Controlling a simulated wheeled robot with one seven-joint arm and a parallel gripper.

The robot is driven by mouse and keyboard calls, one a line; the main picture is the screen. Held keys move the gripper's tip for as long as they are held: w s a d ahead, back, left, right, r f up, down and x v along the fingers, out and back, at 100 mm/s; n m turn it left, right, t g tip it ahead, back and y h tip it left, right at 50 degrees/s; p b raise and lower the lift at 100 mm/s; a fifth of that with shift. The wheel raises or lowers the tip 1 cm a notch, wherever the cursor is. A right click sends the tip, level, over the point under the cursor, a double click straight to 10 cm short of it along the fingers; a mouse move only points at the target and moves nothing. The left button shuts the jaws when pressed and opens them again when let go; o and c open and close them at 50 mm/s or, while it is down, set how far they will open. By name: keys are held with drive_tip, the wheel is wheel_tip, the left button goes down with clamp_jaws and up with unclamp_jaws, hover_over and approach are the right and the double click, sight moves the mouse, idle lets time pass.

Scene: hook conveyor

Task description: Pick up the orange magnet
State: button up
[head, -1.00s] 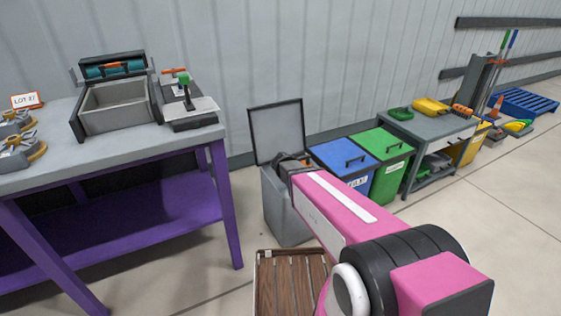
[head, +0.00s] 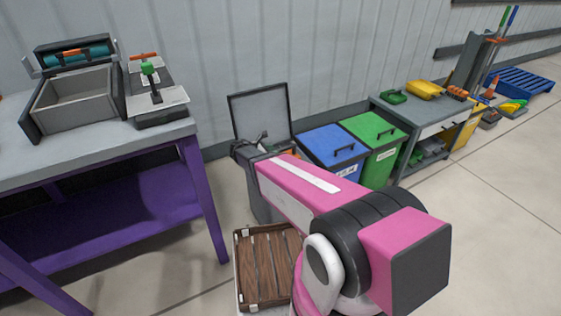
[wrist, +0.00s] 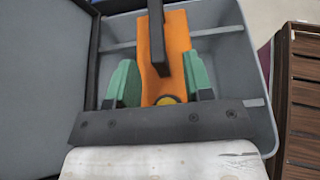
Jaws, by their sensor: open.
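The orange magnet (wrist: 150,45) is a flat orange block with a black bar-like handle (wrist: 161,45) over it. It lies in the open grey bin in the wrist view. A yellow round spot shows at its near end. In the head view only a bit of orange (head: 291,152) shows at the bin, behind my arm. My gripper (wrist: 160,65) is open, with one green finger on each side of the orange block in the picture. It is over the bin, and I cannot tell its height above the magnet. In the head view my gripper (head: 248,149) is dark and partly hidden.
The grey bin (wrist: 235,45) has its lid (head: 259,113) raised behind it. A blue bin (head: 332,142) and a green bin (head: 372,128) stand to its right. A purple-legged table (head: 205,200) is at left. A brown slatted crate (head: 262,265) stands in front.

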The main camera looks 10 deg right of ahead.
sight(281, 149)
drive_tip(key=x, duration=0.5)
drive_tip(key=shift+w+d+r, duration=0.1)
drive_tip(key=shift+w+d, duration=0.05)
clamp_jaws()
drive_tip(key=shift+r, duration=0.1)
idle(1.2)
